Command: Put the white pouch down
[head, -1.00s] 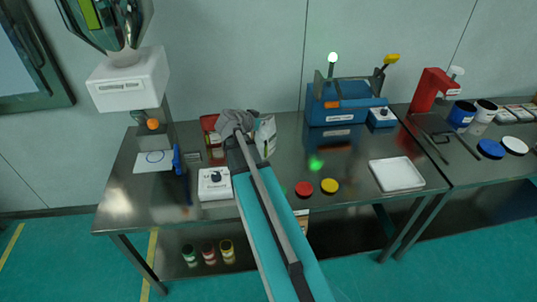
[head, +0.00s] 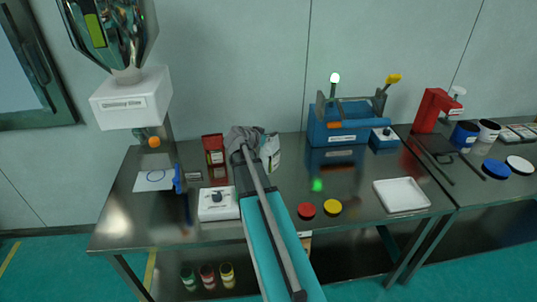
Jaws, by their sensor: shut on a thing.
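The white pouch (head: 271,153) shows at the right side of my gripper (head: 250,145), over the back of the steel table. Only its right part is visible, with some dark print; the rest is hidden behind my gripper and arm. My gripper is grey and reaches in from the front; it is shut on the white pouch. The fingertips are hidden from this view, and I cannot tell whether the pouch's base touches the table.
A red pouch (head: 214,149) stands just left of my gripper. A white control box (head: 218,204) is in front of it. Red (head: 306,210) and yellow (head: 332,207) lids lie to the right. A blue sieve machine (head: 338,125) stands at the back; a white tray (head: 401,195) is further right.

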